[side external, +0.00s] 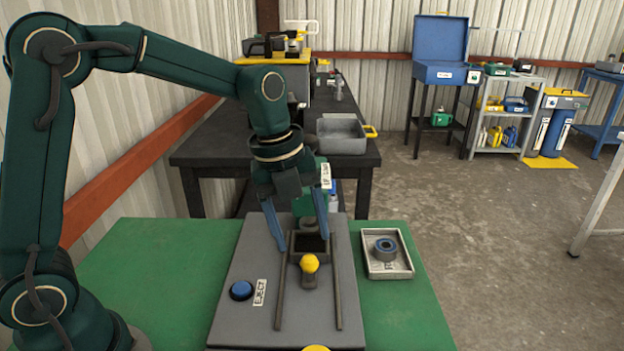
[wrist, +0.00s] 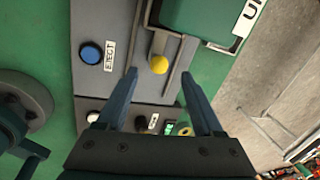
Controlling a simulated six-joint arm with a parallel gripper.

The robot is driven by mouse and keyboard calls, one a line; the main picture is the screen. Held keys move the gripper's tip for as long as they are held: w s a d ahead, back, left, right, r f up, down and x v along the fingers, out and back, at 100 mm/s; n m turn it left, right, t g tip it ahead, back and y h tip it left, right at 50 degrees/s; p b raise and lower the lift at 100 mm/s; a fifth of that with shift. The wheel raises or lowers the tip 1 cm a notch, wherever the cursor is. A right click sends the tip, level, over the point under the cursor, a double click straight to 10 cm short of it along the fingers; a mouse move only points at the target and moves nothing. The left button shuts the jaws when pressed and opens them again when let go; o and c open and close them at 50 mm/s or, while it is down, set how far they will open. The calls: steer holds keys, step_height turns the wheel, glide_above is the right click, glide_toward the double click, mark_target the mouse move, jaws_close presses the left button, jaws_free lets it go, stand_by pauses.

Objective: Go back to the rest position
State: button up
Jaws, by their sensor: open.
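My gripper (side external: 304,243) is open, with its two blue fingers pointing down over the grey panel (side external: 238,315) on the green table. Nothing shows between the fingers. A yellow knob (side external: 310,263) stands on a slide between two dark rails, just in front of a dark square holder (side external: 318,243). In the wrist view the yellow knob (wrist: 159,65) appears just beyond the fingertips, apart from them as far as I can tell. A green housing with a white label (side external: 326,176) is partly hidden behind my gripper; it also shows in the wrist view (wrist: 205,18).
A blue button (side external: 241,290) marked EJECT is left of the rails. A pale tray (side external: 402,272) holding a grey-blue ring (side external: 385,247) lies to the right. A dark bench (side external: 215,150) with a grey bin (side external: 341,140) stands behind. The green table's left side is clear.

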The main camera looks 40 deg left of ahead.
steer(key=s+a+r+n+t, duration=0.2)
steer(key=s+r+n+t, duration=0.2)
steer(key=s+r+n, duration=0.5)
steer(key=s+f+n+y, duration=0.1)
steer(key=s+f+n, duration=0.4)
steer(key=n, duration=1)
steer(key=shift+s+a+f+n, duration=0.15)
steer(key=shift+s+a+n, duration=0.05)
steer(key=shift+s+n, duration=0.2)
